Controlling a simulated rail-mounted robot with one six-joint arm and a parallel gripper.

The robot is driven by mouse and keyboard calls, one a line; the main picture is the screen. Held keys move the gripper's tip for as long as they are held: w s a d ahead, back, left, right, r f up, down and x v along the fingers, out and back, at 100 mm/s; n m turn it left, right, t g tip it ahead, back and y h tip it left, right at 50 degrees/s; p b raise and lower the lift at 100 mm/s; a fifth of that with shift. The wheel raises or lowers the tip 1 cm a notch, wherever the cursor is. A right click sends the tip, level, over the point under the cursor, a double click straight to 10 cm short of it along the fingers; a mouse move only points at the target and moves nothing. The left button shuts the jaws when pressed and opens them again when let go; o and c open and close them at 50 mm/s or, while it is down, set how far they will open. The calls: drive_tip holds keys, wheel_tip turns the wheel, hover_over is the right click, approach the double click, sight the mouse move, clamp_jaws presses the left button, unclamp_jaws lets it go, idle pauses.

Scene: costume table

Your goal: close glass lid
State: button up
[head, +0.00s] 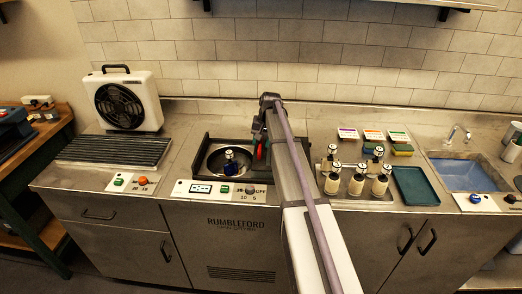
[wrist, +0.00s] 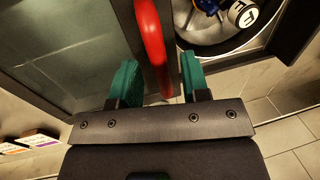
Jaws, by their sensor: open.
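The glass lid (wrist: 75,40) shows in the wrist view as a dark-framed pane on the left. It stands raised at the right side of the round basin (head: 213,162) in the head view, mostly hidden by my arm. Its red handle (wrist: 152,40) runs between the two teal fingers of my gripper (wrist: 158,75). The fingers are open, one on each side of the handle, with a gap visible on the right.
A fan (head: 124,100) stands at the left. Several cream-and-metal bottles (head: 356,184), a teal tray (head: 412,186) and a sink (head: 468,174) are on the right. A tiled wall closes the back.

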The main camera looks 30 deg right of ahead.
drive_tip(key=shift+r, duration=0.1)
drive_tip(key=shift+c, duration=0.4)
clamp_jaws()
